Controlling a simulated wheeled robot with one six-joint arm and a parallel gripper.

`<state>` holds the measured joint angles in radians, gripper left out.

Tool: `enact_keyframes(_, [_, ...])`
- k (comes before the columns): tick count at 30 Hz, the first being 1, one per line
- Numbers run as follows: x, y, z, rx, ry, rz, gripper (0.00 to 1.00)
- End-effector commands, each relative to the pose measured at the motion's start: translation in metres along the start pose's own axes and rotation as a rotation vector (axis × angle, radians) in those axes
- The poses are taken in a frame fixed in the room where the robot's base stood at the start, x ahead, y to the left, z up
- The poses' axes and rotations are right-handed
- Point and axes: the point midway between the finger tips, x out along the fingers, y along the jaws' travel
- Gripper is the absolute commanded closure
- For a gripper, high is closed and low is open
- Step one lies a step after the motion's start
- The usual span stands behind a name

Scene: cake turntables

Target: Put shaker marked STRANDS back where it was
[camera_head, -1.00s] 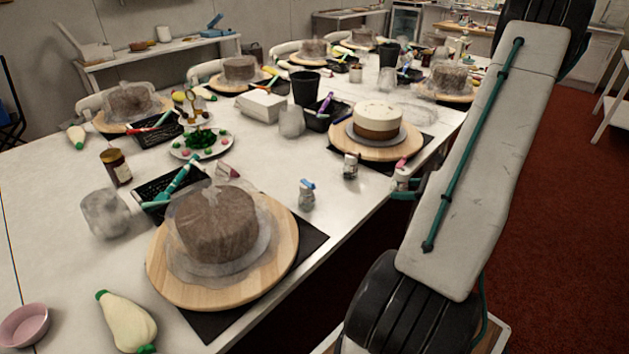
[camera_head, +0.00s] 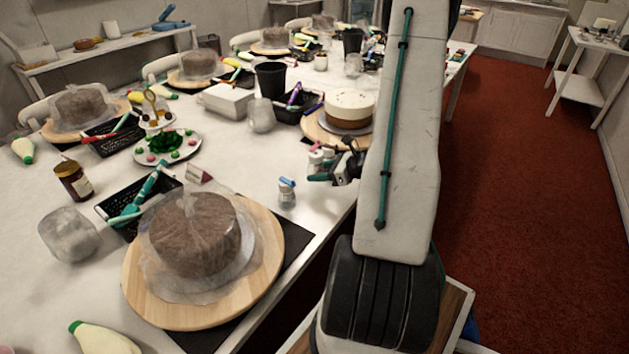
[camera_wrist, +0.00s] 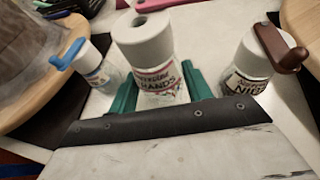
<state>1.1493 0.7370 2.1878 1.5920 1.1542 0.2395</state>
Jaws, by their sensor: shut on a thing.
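The STRANDS shaker (camera_wrist: 158,75) has a white lid with a hole and a printed label, partly legible in the wrist view. My gripper (camera_wrist: 160,92) is shut on it, a teal finger on each side. In the head view my gripper (camera_head: 322,175) is by the table's right edge, with the white-topped shaker (camera_head: 316,158) at its teal fingers. I cannot tell whether the shaker's base touches the table. A blue-capped shaker (camera_wrist: 90,64) stands to its left, also in the head view (camera_head: 287,194). A shaker marked NIBS (camera_wrist: 250,68) with a brown cap stands to its right.
A wrapped cake (camera_head: 195,235) on a wooden turntable (camera_head: 265,275) is at the near left. A white-topped cake (camera_head: 350,105) stands on another turntable beyond my gripper. A black basket (camera_head: 110,208) holds teal tools.

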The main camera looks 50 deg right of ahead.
Motion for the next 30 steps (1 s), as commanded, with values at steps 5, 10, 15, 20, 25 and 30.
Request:
enact_keyframes(5, [0.012,0.004,0.004,-0.001,-0.001,0.002,0.79])
enact_keyframes(10, [0.023,0.005,-0.013,0.004,0.0,0.002,0.79])
enact_keyframes(15, [0.029,0.005,-0.028,0.001,-0.001,0.001,0.79])
enact_keyframes(20, [0.029,0.005,-0.027,0.0,-0.001,0.0,0.79])
enact_keyframes(25, [0.03,0.005,-0.03,0.0,-0.001,0.001,0.79])
enact_keyframes(30, [0.03,0.005,-0.03,0.0,0.0,0.001,0.29])
